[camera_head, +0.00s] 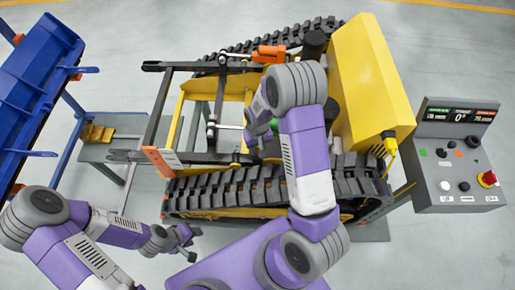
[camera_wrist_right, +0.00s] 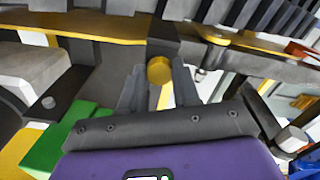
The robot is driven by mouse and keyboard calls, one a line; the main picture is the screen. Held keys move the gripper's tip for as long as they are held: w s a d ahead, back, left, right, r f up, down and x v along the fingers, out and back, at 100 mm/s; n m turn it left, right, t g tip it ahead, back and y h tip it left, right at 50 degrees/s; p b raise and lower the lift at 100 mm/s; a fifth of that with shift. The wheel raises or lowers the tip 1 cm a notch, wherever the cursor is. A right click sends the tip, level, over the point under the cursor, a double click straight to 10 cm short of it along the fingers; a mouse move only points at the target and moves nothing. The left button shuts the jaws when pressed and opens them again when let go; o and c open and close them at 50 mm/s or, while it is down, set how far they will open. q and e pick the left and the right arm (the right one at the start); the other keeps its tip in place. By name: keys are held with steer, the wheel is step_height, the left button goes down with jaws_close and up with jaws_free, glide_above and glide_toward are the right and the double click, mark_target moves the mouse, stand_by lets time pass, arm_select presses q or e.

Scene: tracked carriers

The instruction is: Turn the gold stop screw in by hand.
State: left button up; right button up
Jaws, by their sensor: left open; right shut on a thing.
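The gold stop screw (camera_wrist_right: 159,70) shows its round gold head in the right wrist view. My right gripper (camera_wrist_right: 158,88) is shut on it, one grey finger on each side of the head. In the head view my right gripper (camera_head: 248,139) reaches down into the middle of the tracked carrier (camera_head: 345,70). The screw cannot be made out there, and my own arm covers part of that area. How deep the screw sits cannot be told. My left gripper (camera_head: 189,243) is open and empty, low over the floor in front of the near track.
The near rubber track (camera_head: 225,190) runs below my right forearm. A grey control box (camera_head: 455,160) with a red stop button stands at the right. A blue rack (camera_head: 40,85) and a grey bench (camera_head: 100,152) stand at the left. Floor is clear at the bottom right.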

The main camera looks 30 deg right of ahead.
steer(key=m, duration=0.4)
steer(key=m+p, duration=0.1)
steer(key=m, duration=0.3)
steer(key=m+p, duration=0.2)
steer(key=m, duration=0.4)
steer(key=shift+r, duration=0.15)
steer(key=m+p, duration=0.1)
steer(key=m, duration=0.2)
steer(key=shift+m, duration=0.4)
